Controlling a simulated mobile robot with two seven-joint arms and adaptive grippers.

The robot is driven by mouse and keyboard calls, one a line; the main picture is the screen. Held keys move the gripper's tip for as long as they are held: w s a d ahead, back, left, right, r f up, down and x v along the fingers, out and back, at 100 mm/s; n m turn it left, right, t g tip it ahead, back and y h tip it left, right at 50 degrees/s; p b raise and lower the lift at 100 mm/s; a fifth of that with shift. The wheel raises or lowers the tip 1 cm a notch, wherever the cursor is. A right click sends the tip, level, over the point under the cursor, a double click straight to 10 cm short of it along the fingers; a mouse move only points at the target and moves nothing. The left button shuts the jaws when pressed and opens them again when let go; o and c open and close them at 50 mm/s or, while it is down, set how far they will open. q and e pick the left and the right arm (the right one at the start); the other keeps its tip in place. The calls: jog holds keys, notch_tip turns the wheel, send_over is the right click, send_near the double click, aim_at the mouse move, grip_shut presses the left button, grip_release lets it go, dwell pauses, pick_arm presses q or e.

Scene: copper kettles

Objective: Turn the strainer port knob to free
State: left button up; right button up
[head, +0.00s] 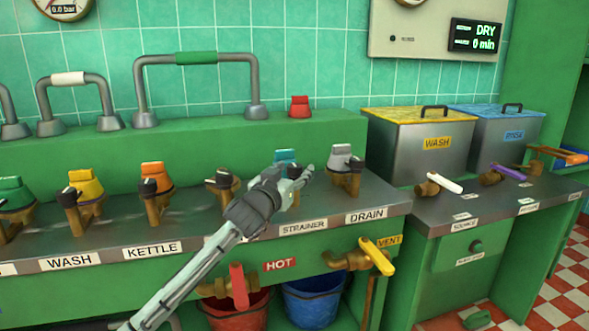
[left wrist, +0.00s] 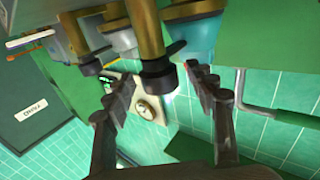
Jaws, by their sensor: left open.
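The strainer port has a teal cap (head: 286,156) behind the STRAINER label (head: 303,227). My left gripper (head: 300,178) is in front of it and hides its knob in the head view. In the left wrist view, which is tilted over, a brass post with a dark knob (left wrist: 157,80) stands between my open fingers (left wrist: 160,90); it appears to be the strainer knob. A light-blue body (left wrist: 192,42) shows beside it. Whether either finger touches the knob I cannot tell. My right gripper is not in view.
The grey drain port (head: 342,158) stands close on the right, with an unlabelled-looking brass port (head: 223,185) on the left. Orange kettle (head: 152,175) and yellow wash (head: 85,186) ports follow. Below the counter are red HOT (head: 238,287) and yellow VENT (head: 378,257) handles.

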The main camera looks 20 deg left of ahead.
pick_arm(q)
jog(key=shift+w, duration=0.5)
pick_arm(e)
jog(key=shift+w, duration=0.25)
pick_arm(q)
jog(key=shift+c, duration=0.6)
jog(key=c, duration=1.1)
jog(key=shift+o, duration=0.2)
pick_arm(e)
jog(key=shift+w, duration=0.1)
